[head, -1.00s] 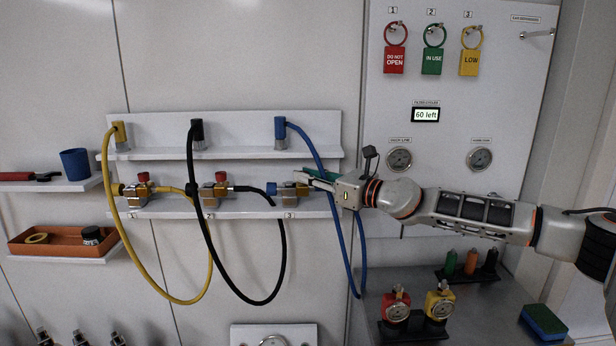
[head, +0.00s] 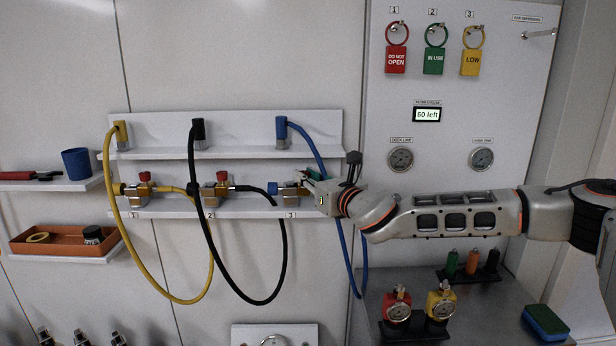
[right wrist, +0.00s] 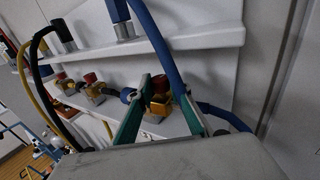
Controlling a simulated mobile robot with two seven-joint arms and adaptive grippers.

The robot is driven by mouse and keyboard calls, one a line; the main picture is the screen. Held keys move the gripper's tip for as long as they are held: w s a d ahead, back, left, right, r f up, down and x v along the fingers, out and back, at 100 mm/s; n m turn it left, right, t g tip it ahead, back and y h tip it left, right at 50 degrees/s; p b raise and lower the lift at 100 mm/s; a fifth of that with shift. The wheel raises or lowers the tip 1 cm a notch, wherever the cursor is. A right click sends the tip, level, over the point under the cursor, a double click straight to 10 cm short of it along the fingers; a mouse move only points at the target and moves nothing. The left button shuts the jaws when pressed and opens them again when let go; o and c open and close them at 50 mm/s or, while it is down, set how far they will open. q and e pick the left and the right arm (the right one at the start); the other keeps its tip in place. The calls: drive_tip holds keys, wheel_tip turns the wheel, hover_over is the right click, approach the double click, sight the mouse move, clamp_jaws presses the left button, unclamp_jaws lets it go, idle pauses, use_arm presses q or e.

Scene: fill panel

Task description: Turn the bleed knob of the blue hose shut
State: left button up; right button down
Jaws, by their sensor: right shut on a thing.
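The valve of the blue hose (head: 290,190) sits third in the row on the lower wall shelf. Its red bleed knob (right wrist: 160,84) shows between the green fingers of my right gripper (right wrist: 164,86) in the right wrist view. That gripper (head: 306,178) is shut on the knob, coming from the right in the head view and hiding the knob there. The blue hose (head: 316,150) hangs from a blue fitting on the upper shelf and passes behind the gripper; in the right wrist view it runs close to the right finger. My left gripper is not in view.
The yellow-hose valve (head: 141,188) and black-hose valve (head: 216,190), with red knobs, sit to the left. The black hose (head: 284,255) loops below.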

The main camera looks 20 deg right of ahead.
drive_tip(key=m+h, duration=0.2)
drive_tip(key=h, duration=0.1)
drive_tip(key=a+m+h, duration=0.1)
drive_tip(key=m+h, duration=0.1)
drive_tip(key=h, duration=0.1)
drive_tip(key=shift+f, duration=0.2)
drive_tip(key=m+h, duration=0.1)
drive_tip(key=h, duration=0.1)
drive_tip(key=m+g+h, duration=0.1)
drive_tip(key=m+h, duration=0.1)
drive_tip(key=m+g+h, duration=0.1)
drive_tip(key=h, duration=0.1)
drive_tip(key=shift+a+m+h, duration=0.3)
drive_tip(key=shift+h, duration=0.1)
drive_tip(key=m+g+h, duration=0.2)
drive_tip(key=h, duration=0.1)
drive_tip(key=m+g+h, duration=0.2)
drive_tip(key=shift+w+a+r, duration=0.1)
drive_tip(key=shift+w+r, duration=0.1)
drive_tip(key=shift+w, duration=0.05)
drive_tip(key=shift+m+g+h, duration=0.3)
drive_tip(key=shift+g, duration=0.1)
drive_tip(key=shift+w+r+m+g+h, duration=0.15)
drive_tip(key=shift+m+g+h, duration=0.25)
drive_tip(key=shift+g, duration=0.2)
drive_tip(key=shift+r+m+g+h, duration=0.15)
drive_tip(key=shift+m+g+h, duration=0.15)
drive_tip(key=shift+m+g, duration=0.25)
